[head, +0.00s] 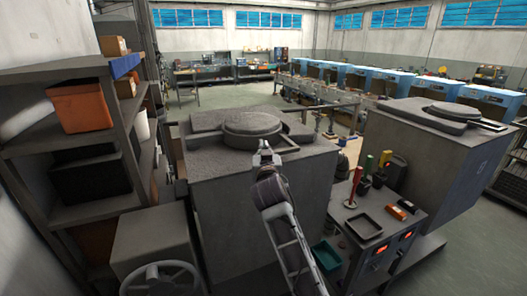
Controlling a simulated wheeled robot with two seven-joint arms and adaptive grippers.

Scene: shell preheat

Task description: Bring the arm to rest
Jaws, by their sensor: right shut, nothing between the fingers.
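My right arm reaches up from the bottom centre, and its gripper (264,151) is shut and empty. In the picture the gripper overlaps the near edge of the round lid (252,124) on top of the large grey furnace block (262,190). I cannot tell whether it touches the lid or its handle bar (285,149). The lid lies flat on the block's top. My left gripper is not in the head view.
A shelf with an orange bin (80,107) and a black bin (90,178) stands at the left. A handwheel (160,278) is at the lower left. A bench with a dark tray (363,227) and coloured-handled tools (368,166) is at the right, before a second furnace (430,165).

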